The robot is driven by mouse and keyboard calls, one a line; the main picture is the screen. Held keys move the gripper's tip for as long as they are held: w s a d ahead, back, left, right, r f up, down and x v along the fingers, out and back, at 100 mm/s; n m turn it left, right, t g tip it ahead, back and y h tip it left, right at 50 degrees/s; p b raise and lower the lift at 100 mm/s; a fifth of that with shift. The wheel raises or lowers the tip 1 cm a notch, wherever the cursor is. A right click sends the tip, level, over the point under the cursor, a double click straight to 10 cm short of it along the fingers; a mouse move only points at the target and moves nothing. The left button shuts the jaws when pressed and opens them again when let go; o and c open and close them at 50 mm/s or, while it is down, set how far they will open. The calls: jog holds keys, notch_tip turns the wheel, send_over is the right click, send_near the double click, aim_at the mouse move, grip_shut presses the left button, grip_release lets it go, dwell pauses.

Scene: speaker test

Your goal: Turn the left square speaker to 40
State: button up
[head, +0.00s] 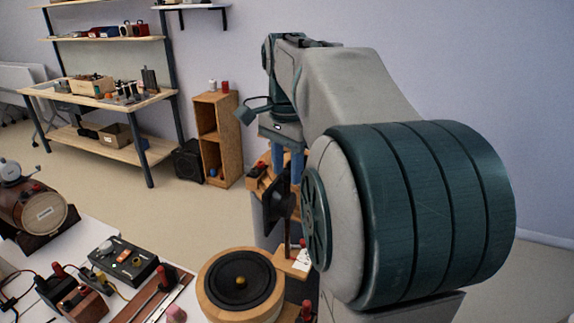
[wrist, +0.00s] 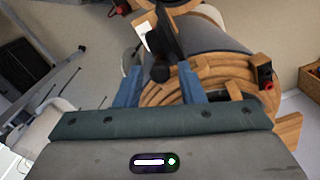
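A dark, upright square panel (head: 277,200), seemingly a square speaker, stands on a wooden mount behind the round speaker in the head view. A dark block with a rounded knob-like end (wrist: 160,72) shows in the wrist view, probably the same unit. My gripper (head: 288,162) is just above and behind the panel in the head view. Its blue fingers (wrist: 160,88) are apart, with the dark rounded end in line with the gap. I cannot tell whether they touch it. No second square speaker is clear, and no scale reading is legible. My arm hides much of the right side.
A round speaker in a wooden ring (head: 240,286) stands at the front. A black control box (head: 122,262) and a brown drum-shaped device (head: 38,210) are to its left. Coiled wooden rings (wrist: 215,80) lie beyond the fingers. A workbench (head: 100,98) stands farther back.

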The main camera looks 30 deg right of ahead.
grip_shut()
jog(key=shift+n, duration=0.3)
jog(key=n+p, duration=0.1)
jog(key=n, duration=0.2)
jog(key=shift+r, duration=0.1)
jog(key=shift+n+p, duration=0.5)
jog(key=shift+n, duration=1.5)
jog(key=shift+o, duration=1.5)
grip_release()
